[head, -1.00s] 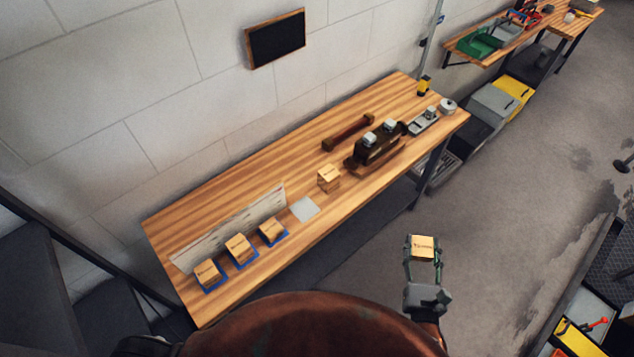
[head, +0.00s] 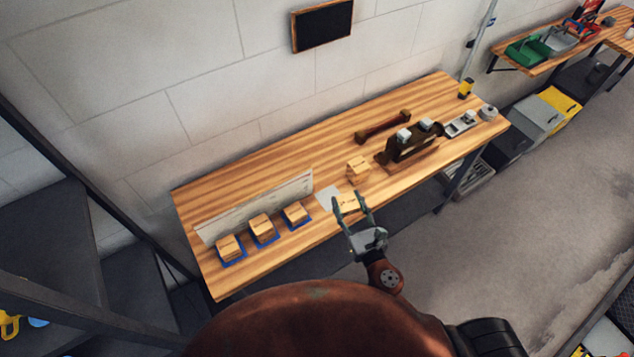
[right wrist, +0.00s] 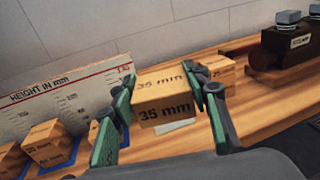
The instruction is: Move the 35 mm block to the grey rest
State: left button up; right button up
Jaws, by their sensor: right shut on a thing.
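The wooden 35 mm block (head: 346,202) is between the fingers of my right gripper (head: 351,206), at the front edge of the table in the head view. In the right wrist view the same block (right wrist: 165,108) shows its "35 mm" print, with a green-padded finger shut on each side. The grey rest (head: 328,196) is a flat light square on the table, just left of the held block. In the wrist view the block hides most of the rest (right wrist: 176,126). Whether the block touches anything below is unclear. My left gripper is not in view.
Another wooden block (head: 358,170) stands just behind the held one. Three blocks sit on blue pads (head: 235,264) at the left, before a height board (head: 255,208). A dark model engine (head: 409,146) and a brown bar (head: 383,127) stand to the right.

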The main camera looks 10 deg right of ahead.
aim_at(330, 198)
jog(key=w+f+y, duration=0.1)
jog(key=w, duration=0.2)
jog(key=w+a+f+n+y, duration=0.1)
jog(key=w+f, duration=0.1)
jog(key=w, duration=0.2)
jog(key=w+a+f+n+y, duration=0.1)
jog(key=w, duration=0.3)
jog(key=shift+a+f+g+b, duration=0.15)
jog(key=shift+f+g+b, duration=0.2)
jog(key=shift+g+b, duration=0.05)
jog(key=shift+f+b, duration=0.7)
jog(key=shift+f, duration=0.05)
notch_tip(330, 198, down, 5)
jog(key=b, duration=0.5)
jog(key=shift+f, duration=0.1)
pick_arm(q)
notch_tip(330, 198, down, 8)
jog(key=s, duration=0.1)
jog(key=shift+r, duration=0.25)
pick_arm(e)
jog(key=o, duration=1.3)
jog(key=shift+o, duration=0.6)
jog(key=o, duration=0.5)
